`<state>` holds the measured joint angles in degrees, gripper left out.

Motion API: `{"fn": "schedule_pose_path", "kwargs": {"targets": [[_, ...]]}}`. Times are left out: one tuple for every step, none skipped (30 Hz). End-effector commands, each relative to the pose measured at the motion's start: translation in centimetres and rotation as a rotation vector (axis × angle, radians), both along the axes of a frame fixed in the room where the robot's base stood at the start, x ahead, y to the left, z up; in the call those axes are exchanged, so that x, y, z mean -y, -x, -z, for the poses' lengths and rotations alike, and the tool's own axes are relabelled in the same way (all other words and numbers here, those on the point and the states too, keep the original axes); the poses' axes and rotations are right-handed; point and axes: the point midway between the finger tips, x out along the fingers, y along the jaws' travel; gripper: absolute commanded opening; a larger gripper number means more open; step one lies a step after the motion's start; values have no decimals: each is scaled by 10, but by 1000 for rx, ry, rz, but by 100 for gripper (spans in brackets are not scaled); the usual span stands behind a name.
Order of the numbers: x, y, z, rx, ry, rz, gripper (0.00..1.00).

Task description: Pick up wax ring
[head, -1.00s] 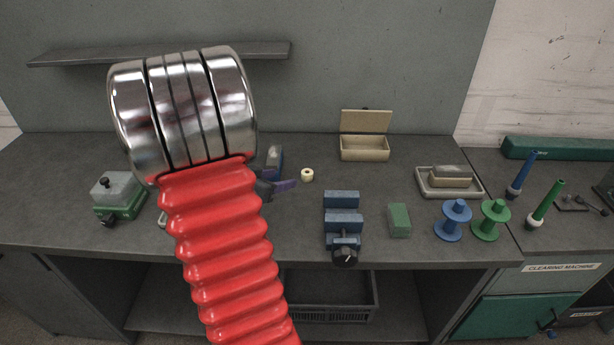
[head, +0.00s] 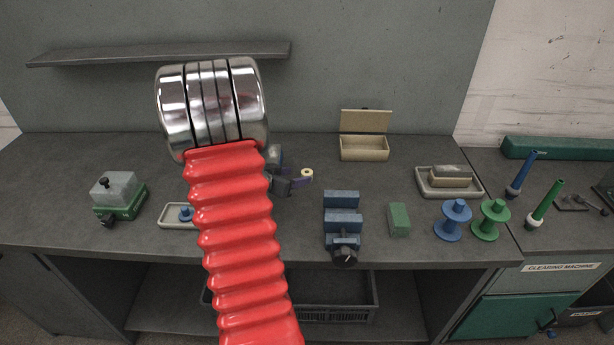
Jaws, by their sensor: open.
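The wax ring (head: 307,173) is a small cream ring on the grey bench top, a little right of my arm. My gripper (head: 298,179) is open, low over the bench and partly hidden behind my red arm sleeve. Its dark purple-blue finger reaches right, up to the near left side of the ring. I cannot tell whether it touches the ring or whether the ring lies between the fingers.
A blue vise (head: 343,222) and a green block (head: 399,220) stand nearer the front, right of the ring. An open beige box (head: 364,149) sits behind. A pale tray (head: 175,217) lies left of my arm. The bench around the ring is mostly clear.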

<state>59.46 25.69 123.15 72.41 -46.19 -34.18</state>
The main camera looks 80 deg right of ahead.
Motion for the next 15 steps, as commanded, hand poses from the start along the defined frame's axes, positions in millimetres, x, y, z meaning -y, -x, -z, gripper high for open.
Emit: {"fn": "schedule_pose_path", "kwargs": {"targets": [[1, 1, 0, 0, 0, 0, 52], [2, 1, 1, 0, 0, 1, 52], [4, 2, 2, 0, 0, 1, 52], [5, 3, 3, 0, 0, 1, 52], [7, 5, 5, -1, 0, 2, 52], [11, 7, 7, -1, -1, 3, 52], [14, 9, 9, -2, -2, 2, 52], [17, 11, 11, -2, -1, 2, 52], [22, 13, 14, -1, -1, 3, 52], [25, 15, 16, -1, -1, 3, 52], [28, 15, 17, -1, -2, 1, 52], [32, 17, 20, -1, -1, 2, 52], [35, 18, 21, -1, -1, 2, 52], [37, 19, 22, 0, -1, 2, 52], [39, 19, 24, 0, -1, 1, 52]]}}
